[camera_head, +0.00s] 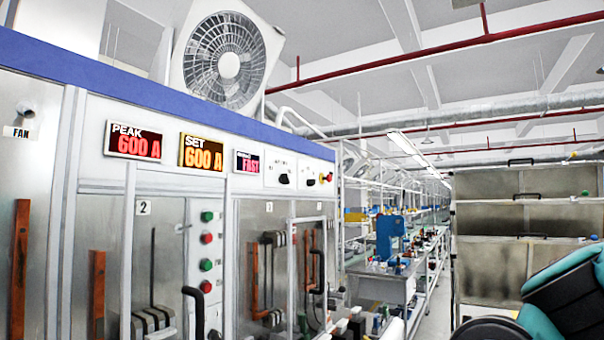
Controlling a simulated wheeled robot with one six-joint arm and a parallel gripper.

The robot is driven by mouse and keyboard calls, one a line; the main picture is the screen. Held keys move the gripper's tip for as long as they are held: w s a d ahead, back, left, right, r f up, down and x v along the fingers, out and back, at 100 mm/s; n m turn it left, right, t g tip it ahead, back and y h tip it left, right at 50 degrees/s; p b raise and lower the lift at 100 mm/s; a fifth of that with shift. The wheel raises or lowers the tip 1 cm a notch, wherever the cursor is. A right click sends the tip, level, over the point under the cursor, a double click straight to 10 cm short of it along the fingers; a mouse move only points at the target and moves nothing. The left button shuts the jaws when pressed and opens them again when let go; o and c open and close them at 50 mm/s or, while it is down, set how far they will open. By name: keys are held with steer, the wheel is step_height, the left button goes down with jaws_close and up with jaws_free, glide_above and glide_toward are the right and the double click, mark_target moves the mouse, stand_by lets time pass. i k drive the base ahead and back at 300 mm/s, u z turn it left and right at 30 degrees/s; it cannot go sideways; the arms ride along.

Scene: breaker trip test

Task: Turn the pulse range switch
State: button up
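Two small black rotary knobs sit on the white upper strip of the test cabinet, right of the displays: a left knob (284,179) and a right knob (310,182). Their labels are too small to read, so I cannot tell which is the pulse range switch. A red button on a yellow base (326,177) is beside the right knob. Teal and black links of my arm show at the lower right, apart from the cabinet. My gripper is not in view.
Displays read PEAK 600 A (135,141), SET 600 A (201,153) and FAST (248,162). Green and red buttons (206,239) and black door handles (318,272) are below. A fan (226,60) stands on top. A workbench (385,285) and an aisle lie beyond.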

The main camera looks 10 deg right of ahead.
mark_target(284, 179)
steer(key=z, duration=1)
steer(key=k, duration=1.25)
steer(key=z, duration=1.05)
steer(key=i, duration=0.95)
steer(key=u, duration=0.25)
steer(key=i, duration=2.05)
steer(key=u, duration=0.95)
steer(key=i, duration=1.05)
steer(key=u, duration=1.6)
steer(key=i, duration=0.9)
steer(key=u, duration=0.8)
